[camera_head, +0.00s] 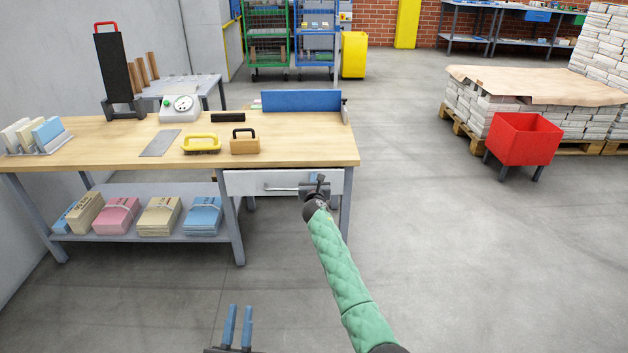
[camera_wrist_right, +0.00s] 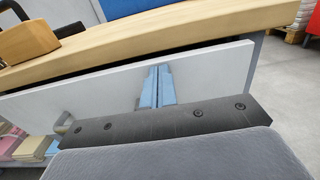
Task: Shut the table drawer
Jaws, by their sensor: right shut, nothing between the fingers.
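The table drawer (camera_head: 245,184) has a light grey front under the right end of the wooden workbench. It also shows in the right wrist view (camera_wrist_right: 205,75), with a dark gap between its top edge and the tabletop. Its bar handle (camera_head: 280,189) is left of my right gripper. My right gripper (camera_head: 319,181) is shut and empty, its blue fingers pointing at the drawer front right of the handle. The fingertips look at or very near the front; contact is unclear. My left gripper (camera_head: 238,310) is low at the bottom of the head view, fingers apart, empty, away from the drawer.
A red bin (camera_head: 524,138) stands at right. Floor right of the bench is clear.

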